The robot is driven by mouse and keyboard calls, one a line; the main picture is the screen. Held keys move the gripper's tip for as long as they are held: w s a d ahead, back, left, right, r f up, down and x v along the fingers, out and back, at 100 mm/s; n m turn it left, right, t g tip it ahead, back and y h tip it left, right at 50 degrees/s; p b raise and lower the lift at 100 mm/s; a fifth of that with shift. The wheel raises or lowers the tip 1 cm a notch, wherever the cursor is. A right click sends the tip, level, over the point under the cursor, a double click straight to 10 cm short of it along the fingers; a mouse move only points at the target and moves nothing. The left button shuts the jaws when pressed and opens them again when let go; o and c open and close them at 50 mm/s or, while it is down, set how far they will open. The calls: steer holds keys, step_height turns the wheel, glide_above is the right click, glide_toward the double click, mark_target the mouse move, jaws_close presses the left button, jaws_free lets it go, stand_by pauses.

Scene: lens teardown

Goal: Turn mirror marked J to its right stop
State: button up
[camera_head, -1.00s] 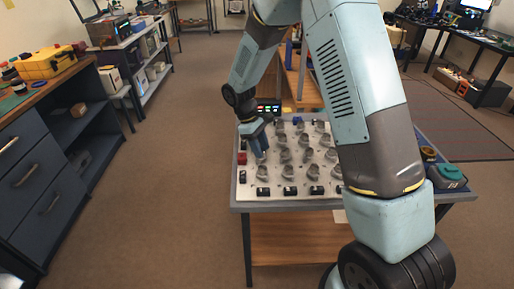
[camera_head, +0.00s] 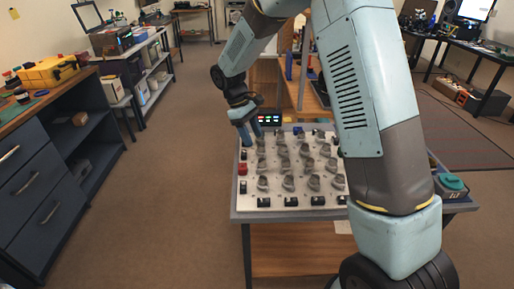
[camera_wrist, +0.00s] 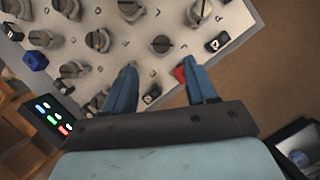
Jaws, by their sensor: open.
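A pale board (camera_head: 275,203) on a small table carries rows of grey round mirror mounts with slotted tops. The board also shows in the wrist view (camera_wrist: 120,50). Small dark letters stand by the mounts, but I cannot read which one is J. One mount (camera_wrist: 162,45) lies just beyond my fingertips in the wrist view. My gripper (camera_wrist: 160,75) is open, its two blue fingers apart with no mount between them. In the head view my gripper (camera_head: 251,143) is over the back left corner of the board. The left finger partly hides another mount (camera_wrist: 97,101).
A red block (camera_wrist: 180,73) is beside the right finger. Black blocks (camera_wrist: 217,42) line the board's edges, and a blue block (camera_wrist: 35,60) sits at one edge. A panel with coloured lights (camera_head: 268,118) stands behind the board. My arm hides the board's right side.

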steer(key=shift+v, duration=2.2)
steer(key=s+d+r+m+t+y, duration=0.25)
steer(key=s+d+r+m, duration=0.25)
steer(key=s+d+r, duration=0.8)
steer(key=s+d+r+m+t, duration=0.2)
steer(key=s+d+r+m, duration=0.1)
steer(key=s, duration=0.5)
steer(key=s+d+r+m+t+y, duration=0.1)
steer(key=s+d+r+m+t, duration=0.2)
steer(key=s+d, duration=0.3)
steer(key=shift+s, duration=0.95)
